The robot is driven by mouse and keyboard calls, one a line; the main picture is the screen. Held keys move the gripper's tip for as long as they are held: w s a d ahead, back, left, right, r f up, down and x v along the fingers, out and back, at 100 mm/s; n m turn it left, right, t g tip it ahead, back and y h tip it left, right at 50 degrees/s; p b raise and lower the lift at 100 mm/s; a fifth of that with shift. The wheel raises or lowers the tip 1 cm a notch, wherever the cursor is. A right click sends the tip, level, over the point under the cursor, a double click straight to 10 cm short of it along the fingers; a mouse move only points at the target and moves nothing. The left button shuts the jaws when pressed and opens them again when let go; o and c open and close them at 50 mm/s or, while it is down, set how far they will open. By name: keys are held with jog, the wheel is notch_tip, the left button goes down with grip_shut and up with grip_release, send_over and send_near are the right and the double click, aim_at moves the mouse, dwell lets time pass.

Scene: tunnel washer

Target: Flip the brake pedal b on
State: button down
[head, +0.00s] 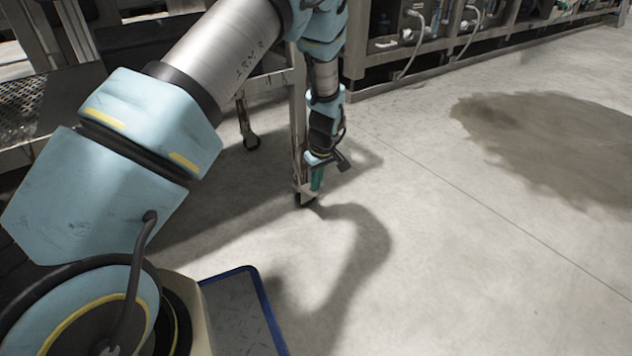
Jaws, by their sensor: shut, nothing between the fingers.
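My gripper (316,180) points down, low over the floor, with its teal fingers shut and nothing visible between them. It is right at a caster wheel (305,199) at the foot of a metal cart leg (298,120). The fingers overlap the caster in the picture; I cannot tell whether they touch it. Brake pedal b cannot be made out; the caster's upper part is partly hidden by the fingers. A second caster (251,141) stands farther back on the left, under another leg of the cart.
The cart frame and a perforated metal shelf (25,105) fill the upper left. Machinery with hoses (420,30) lines the back. A dark wet patch (550,130) marks the floor at right. The concrete floor (450,260) to the right and front is clear.

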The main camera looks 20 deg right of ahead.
jog(key=shift+s, duration=0.1)
jog(key=shift+s+d+f+t+p, duration=0.1)
jog(key=shift+s+f+t+p, duration=0.2)
jog(key=shift+t+p, duration=0.15)
jog(key=shift+f, duration=0.1)
jog(key=shift+s+f+p, duration=0.3)
jog(key=shift+f+p, duration=0.2)
jog(key=shift+p, duration=0.6)
jog(key=shift+s+d+f+p, duration=0.1)
jog(key=shift+s+f+p, duration=0.1)
jog(key=shift+f+p, duration=0.65)
jog(key=shift+f, duration=0.2)
